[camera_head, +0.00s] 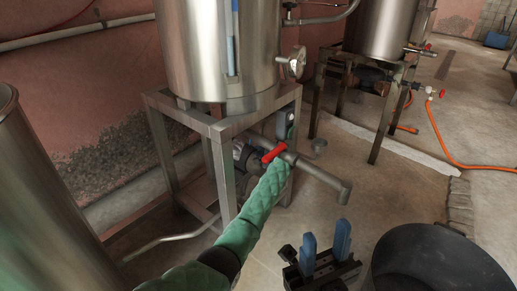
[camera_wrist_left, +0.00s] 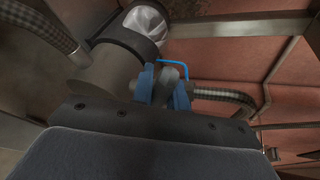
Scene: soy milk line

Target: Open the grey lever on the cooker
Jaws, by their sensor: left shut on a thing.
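The steel cooker (camera_head: 215,50) stands on a metal frame in the upper middle of the head view. My left arm, in a green quilted sleeve, reaches up to the frame by the cooker's outlet pipe. In the left wrist view the blue fingers of my left gripper (camera_wrist_left: 165,92) are closed around a grey lever (camera_wrist_left: 167,77). The head view does not show this grip clearly. A red lever (camera_head: 274,153) sits on the outlet pipe (camera_head: 318,176), close to my left arm. My right gripper (camera_head: 326,242) is open and empty at the bottom, its blue fingers apart.
A dark round pot (camera_head: 435,262) stands at the bottom right, beside my right gripper. A steel cylinder (camera_head: 40,200) stands at the left. A second steel vessel (camera_head: 380,30) on a frame is at the back right, with an orange hose (camera_head: 440,135) on the floor.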

